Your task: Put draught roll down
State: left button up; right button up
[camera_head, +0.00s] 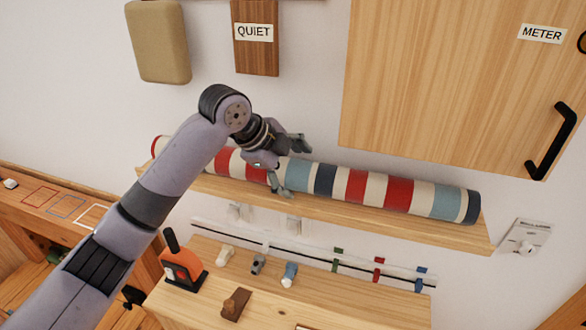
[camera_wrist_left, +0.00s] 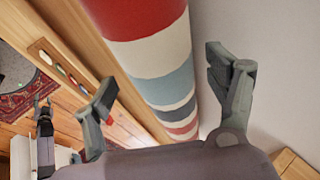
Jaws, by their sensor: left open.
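The draught roll (camera_head: 348,187) is a long striped cylinder in red, cream, blue and navy. It lies lengthwise on a wooden wall shelf (camera_head: 440,232) in the head view. My left gripper (camera_head: 289,164) is at the roll's left half, with its fingers spread to either side of it. In the left wrist view the roll (camera_wrist_left: 160,62) runs between the two open fingers (camera_wrist_left: 168,95), with visible gaps to them. My left arm covers part of the roll near its left end.
Above the shelf are a cupboard (camera_head: 440,80) labelled METER, a QUIET sign (camera_head: 255,48) and a tan pad (camera_head: 158,42). Below, a wooden bench (camera_head: 350,305) carries an orange tool (camera_head: 183,268) and small items. A striped rail (camera_head: 320,259) sits under the shelf.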

pick_arm(q)
jog(key=shift+a+r, duration=0.15)
jog(key=shift+r, duration=0.1)
jog(key=b+v, duration=0.4)
jog(key=v, duration=0.7)
jog(key=shift+s+r, duration=0.2)
jog(key=shift+a, duration=0.1)
